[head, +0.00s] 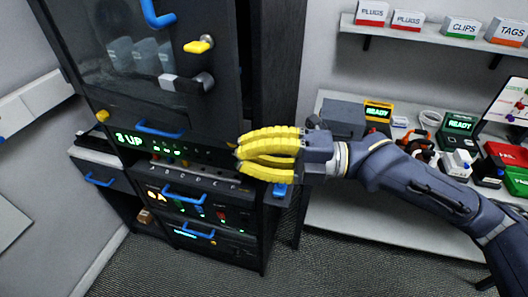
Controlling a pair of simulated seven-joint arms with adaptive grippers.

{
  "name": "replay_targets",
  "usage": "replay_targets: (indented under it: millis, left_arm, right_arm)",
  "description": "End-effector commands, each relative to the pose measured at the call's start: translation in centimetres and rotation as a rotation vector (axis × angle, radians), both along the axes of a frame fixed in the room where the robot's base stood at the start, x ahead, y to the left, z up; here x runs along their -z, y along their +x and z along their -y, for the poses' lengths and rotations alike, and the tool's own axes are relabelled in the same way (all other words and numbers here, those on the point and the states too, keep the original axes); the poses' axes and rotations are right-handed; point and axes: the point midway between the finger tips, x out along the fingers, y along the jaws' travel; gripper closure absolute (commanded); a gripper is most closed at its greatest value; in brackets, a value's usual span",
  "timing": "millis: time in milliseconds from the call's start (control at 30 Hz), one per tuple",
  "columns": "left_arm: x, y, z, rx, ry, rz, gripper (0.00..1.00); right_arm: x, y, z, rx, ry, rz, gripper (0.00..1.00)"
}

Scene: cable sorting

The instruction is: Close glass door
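The glass door (125,70) is the dark, see-through upper front of the black cabinet at the left. Pale containers show behind its glass. A yellow knob (198,46) and a grey-and-black latch handle (187,83) are at its right side. The door looks flush or nearly flush with the frame; I cannot tell if it is fully shut. My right gripper (240,155), with yellow ribbed fingers, is below and right of the door, in front of the cabinet's right edge. Nothing shows in its fingers; their opening is unclear. My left gripper is out of view.
At the right, a pale bench (350,225) holds a grey box (343,118) and several devices. A wall shelf (440,38) carries labelled boxes. Carpet is clear in front.

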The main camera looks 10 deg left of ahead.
Motion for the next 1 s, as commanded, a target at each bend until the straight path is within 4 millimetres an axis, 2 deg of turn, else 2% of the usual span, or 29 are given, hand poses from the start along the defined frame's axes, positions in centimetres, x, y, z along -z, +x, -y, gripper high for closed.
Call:
replay_targets:
  millis: [333, 600, 1000]
  left_arm:
    - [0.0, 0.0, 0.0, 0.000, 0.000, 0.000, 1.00]
    - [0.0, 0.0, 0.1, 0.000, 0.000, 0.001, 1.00]
    - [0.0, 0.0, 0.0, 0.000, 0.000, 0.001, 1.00]
  right_arm:
    - [-0.1, -0.1, -4.4, -0.001, 0.003, -0.003, 1.00]
    - [0.0, 2.5, -3.5, 0.004, 0.000, -0.003, 1.00]
    - [0.0, 3.7, -3.0, 0.002, 0.000, -0.001, 1.00]
